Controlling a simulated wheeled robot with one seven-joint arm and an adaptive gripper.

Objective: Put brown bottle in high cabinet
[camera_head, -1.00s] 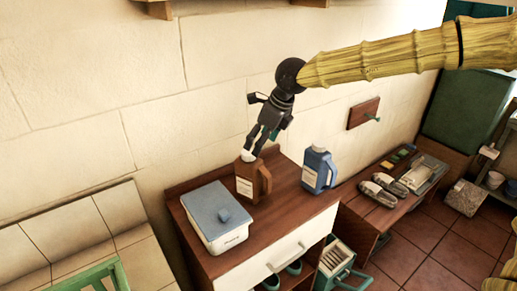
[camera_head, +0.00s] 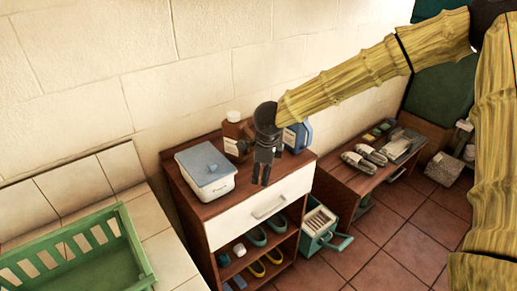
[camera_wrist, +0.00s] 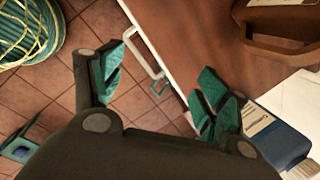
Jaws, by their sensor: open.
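The brown bottle (camera_head: 231,140), with a white cap and a pale label, stands on the brown cabinet top near the wall. My gripper partly hides its right side in the head view. Its brown body and handle (camera_wrist: 285,30) show at the top right of the wrist view, outside the jaws. My gripper (camera_head: 259,181) is open and empty, pointing down near the cabinet's front edge, in front and to the right of the bottle. In the wrist view its spread green-padded fingers (camera_wrist: 160,88) have the drawer front and floor beyond them. No high cabinet can be made out.
A blue bottle (camera_head: 298,135) stands right of the brown one, partly behind my gripper. A white box with a blue lid (camera_head: 205,168) stands to the left. The drawer (camera_head: 262,207) has a projecting handle. Shoes fill the shelves below; a low bench (camera_head: 345,180) stands right.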

